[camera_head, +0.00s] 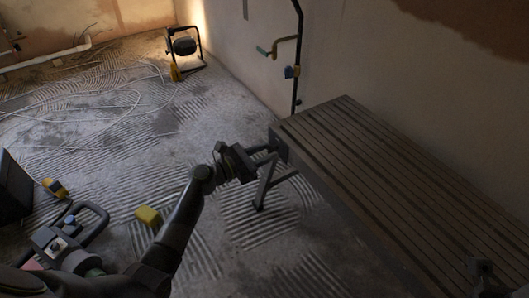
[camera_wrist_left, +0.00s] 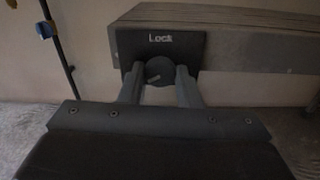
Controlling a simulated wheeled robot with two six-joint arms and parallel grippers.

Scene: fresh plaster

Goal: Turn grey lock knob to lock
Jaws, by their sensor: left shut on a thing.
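The grey lock knob (camera_wrist_left: 159,70) is a round dark grey disc below the white word "Lock" on a dark plate (camera_wrist_left: 125,45). A faint light mark crosses the knob, nearly level and slightly tilted. The plate is on the end of the slatted bench (camera_head: 390,180) and shows in the head view (camera_head: 278,146). My left gripper (camera_wrist_left: 159,84) is shut on the knob, with one finger on each side. It also shows at the bench end in the head view (camera_head: 266,153), where the knob is hidden. A dark part at the lower right may be my right gripper (camera_head: 484,272); its jaws are unclear.
A work lamp (camera_head: 183,45) stands on the floor at the back, with pale cable loops to its left. A yellow block (camera_head: 148,215) lies left of my left arm. A dark pole (camera_head: 297,60) stands by the wall behind the bench. A bench leg (camera_head: 265,182) is below the gripper.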

